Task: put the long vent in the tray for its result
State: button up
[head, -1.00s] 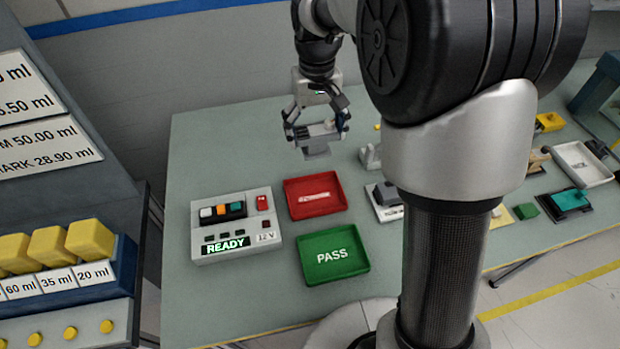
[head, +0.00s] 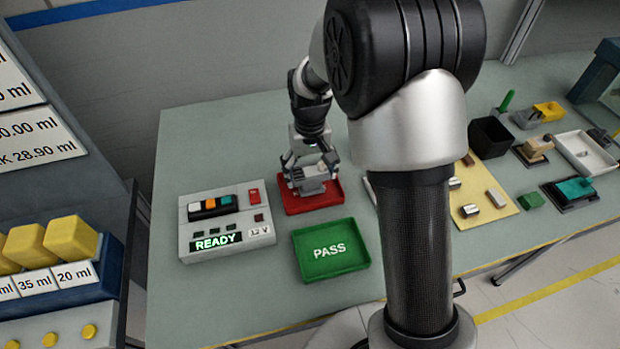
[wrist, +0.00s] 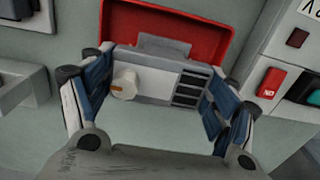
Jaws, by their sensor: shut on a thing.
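The long vent (wrist: 155,80) is a grey box with a white knob and dark slots, seen large in the wrist view. My gripper (head: 310,178) is shut on it, with a blue-padded finger at each end of the vent in the wrist view (wrist: 160,100). The vent is over the red tray (head: 335,189), which also shows behind it in the wrist view (wrist: 205,28). I cannot tell whether the vent touches the tray. The green tray (head: 331,250) marked PASS is empty in front of the red one. The red tray's label is hidden.
A tester box (head: 226,222) with a lit READY sign stands left of the trays. My own arm hides part of the table to the right. Beyond it are a black bin (head: 490,138), a white tray (head: 585,153) and small parts on a yellow mat (head: 480,210).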

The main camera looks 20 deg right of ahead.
notch_tip(320, 180, down, 2)
jog(key=shift+f, duration=0.1)
jog(key=o, duration=1.3)
jog(key=shift+c, duration=0.2)
